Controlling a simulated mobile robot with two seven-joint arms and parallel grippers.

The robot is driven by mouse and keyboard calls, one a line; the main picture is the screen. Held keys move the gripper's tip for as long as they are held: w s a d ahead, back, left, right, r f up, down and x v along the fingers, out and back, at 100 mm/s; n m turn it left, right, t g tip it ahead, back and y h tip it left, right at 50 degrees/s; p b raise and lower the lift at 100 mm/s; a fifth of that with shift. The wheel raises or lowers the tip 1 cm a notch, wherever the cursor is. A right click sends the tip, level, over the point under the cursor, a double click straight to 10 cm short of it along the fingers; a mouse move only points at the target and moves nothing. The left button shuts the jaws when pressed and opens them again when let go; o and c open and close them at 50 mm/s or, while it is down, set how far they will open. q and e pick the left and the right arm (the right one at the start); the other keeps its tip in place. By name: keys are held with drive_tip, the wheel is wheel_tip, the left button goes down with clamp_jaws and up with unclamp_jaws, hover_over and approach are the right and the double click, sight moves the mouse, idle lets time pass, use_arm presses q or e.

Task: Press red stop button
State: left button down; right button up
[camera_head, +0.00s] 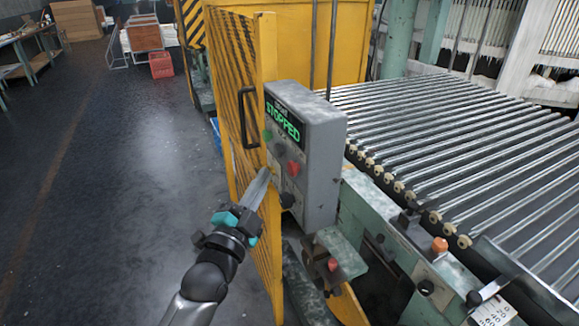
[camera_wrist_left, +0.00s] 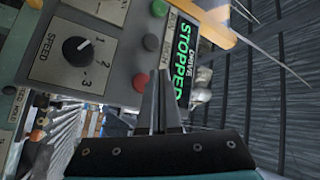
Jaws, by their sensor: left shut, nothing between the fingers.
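A grey control box (camera_head: 320,140) stands at the yellow mesh guard; its lit display (camera_head: 283,119) reads STOPPED in green. In the head view a red button (camera_head: 293,168) sticks out of its face. My left gripper (camera_head: 265,172) is shut and empty, in front of the box's face. In the left wrist view its fingertips (camera_wrist_left: 164,72) appear just right of the nearer red button; I cannot tell whether they touch the panel.
A black speed knob (camera_wrist_left: 75,50) sits on the same panel. The yellow mesh guard (camera_head: 265,240) with a black handle (camera_head: 246,118) stands close by my left gripper. A roller conveyor (camera_head: 450,140) lies to the right. The floor (camera_head: 110,180) at left is open.

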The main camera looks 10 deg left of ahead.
use_arm(q)
drive_tip(key=shift+s+a, duration=0.75)
drive_tip(key=shift+a, duration=0.35)
drive_tip(key=s+a+f+n+g+y+b, duration=0.1)
drive_tip(key=s+f+n+g, duration=0.15)
drive_tip(key=f, duration=1.05)
drive_tip(key=s+f+n+g+y+b, duration=0.15)
drive_tip(key=s+f+g, duration=0.25)
drive_tip(key=f, duration=0.9)
drive_tip(key=s+a+f+n+g+b, duration=0.1)
drive_tip(key=s+f+n+g, duration=0.15)
drive_tip(key=f, duration=1.05)
drive_tip(key=s+f+n+g+y+b, duration=0.1)
drive_tip(key=s+f+n+g+b, duration=0.35)
drive_tip(key=s+f, duration=1.35)
drive_tip(key=s+f+g, duration=0.2)
drive_tip(key=s+f, duration=0.1)
drive_tip(key=s, duration=0.6)
drive_tip(key=s+a+f+g, duration=0.1)
drive_tip(key=s+f+g, duration=0.2)
drive_tip(key=s, duration=0.5)
drive_tip(key=shift+s+a+n+g+y, duration=0.15)
drive_tip(key=shift+s+n+g+y, duration=0.15)
drive_tip(key=shift+s+g+y, duration=0.1)
